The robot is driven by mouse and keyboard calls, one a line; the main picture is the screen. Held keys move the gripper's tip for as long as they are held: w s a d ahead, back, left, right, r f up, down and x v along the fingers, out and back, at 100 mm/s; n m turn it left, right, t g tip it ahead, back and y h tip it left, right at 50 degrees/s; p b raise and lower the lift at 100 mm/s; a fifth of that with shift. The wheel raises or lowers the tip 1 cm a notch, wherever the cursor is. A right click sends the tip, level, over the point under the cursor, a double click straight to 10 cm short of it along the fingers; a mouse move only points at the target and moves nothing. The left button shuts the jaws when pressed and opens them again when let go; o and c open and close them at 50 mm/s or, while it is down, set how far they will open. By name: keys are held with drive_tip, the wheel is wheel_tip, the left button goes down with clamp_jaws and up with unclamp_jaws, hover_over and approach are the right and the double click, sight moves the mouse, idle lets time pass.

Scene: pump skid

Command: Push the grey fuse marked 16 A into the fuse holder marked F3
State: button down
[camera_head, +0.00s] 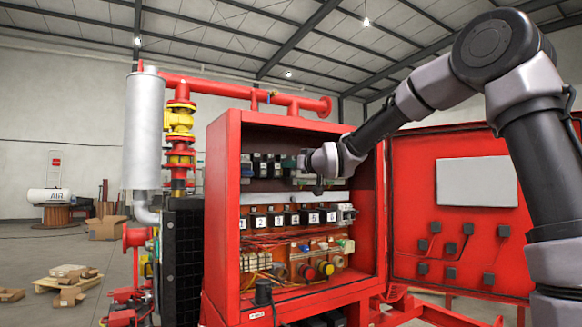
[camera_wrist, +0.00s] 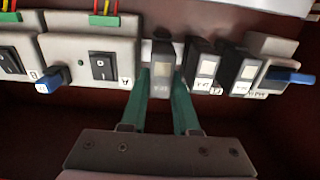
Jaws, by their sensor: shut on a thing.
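My gripper (camera_wrist: 162,88) is shut on a grey fuse (camera_wrist: 162,72) in the wrist view. Its two green fingers stand on either side of the fuse. The fuse has a pale label too blurred to read. It is lined up in the row of devices, beside two black fuses (camera_wrist: 204,68). I cannot tell how far it sits in its holder, and the fuse hides that holder's front. No F3 mark is readable. In the head view my gripper (camera_head: 308,165) reaches the upper row of the red cabinet (camera_head: 226,215); the fuse is hidden there.
In the wrist view a grey module with a black rocker switch (camera_wrist: 103,66) stands close left of the fuse. A blue lever (camera_wrist: 290,77) sticks out at the right. In the head view a row of numbered devices (camera_head: 290,218) lies below; the open cabinet door (camera_head: 460,250) is at the right.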

drive_tip(key=shift+x, duration=0.75)
idle(0.8)
drive_tip(key=c, duration=0.6)
unclamp_jaws()
drive_tip(key=v, duration=1.1)
drive_tip(key=shift+a, duration=0.1)
